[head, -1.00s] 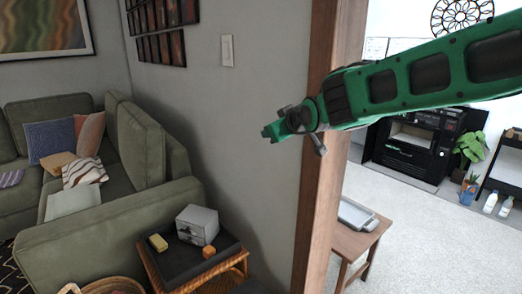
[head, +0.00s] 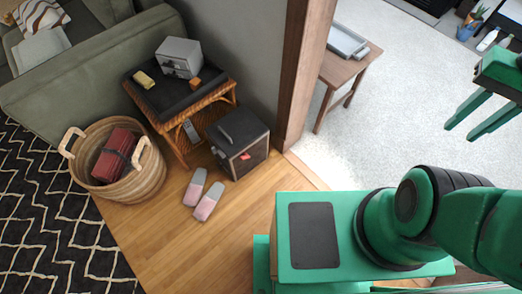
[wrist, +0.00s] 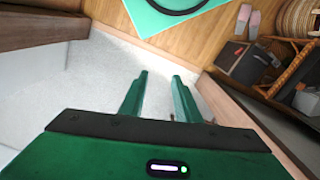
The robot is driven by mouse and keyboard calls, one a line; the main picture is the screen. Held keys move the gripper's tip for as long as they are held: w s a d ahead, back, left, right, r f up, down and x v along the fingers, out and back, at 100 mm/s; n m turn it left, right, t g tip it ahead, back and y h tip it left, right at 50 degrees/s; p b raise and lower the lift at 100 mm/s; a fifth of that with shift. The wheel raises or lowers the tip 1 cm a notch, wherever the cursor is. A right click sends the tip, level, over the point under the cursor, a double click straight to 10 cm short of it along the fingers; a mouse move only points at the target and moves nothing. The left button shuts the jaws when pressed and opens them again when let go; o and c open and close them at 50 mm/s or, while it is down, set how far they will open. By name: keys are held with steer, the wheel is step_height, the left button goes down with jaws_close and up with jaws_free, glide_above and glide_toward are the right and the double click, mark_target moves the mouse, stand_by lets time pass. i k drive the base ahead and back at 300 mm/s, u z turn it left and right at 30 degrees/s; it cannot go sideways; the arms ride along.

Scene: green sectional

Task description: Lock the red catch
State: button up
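The red catch (head: 245,157) is a small red piece low on the front of a dark box (head: 238,135) that stands on the wood floor. It is too small to tell its position. The dark box also shows in the wrist view (wrist: 243,64) at the upper right. My gripper (head: 461,132) is at the right edge of the head view, far from the box, over the pale carpet. In the wrist view its two green fingers (wrist: 160,75) stand apart with nothing between them.
A wooden post (head: 298,75) rises between the box and the carpeted room.

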mark_target(245, 157)
steer(key=z, duration=1.05)
steer(key=k, duration=1.7)
steer(key=u, duration=0.75)
steer(key=i, duration=1)
steer(key=z, duration=0.05)
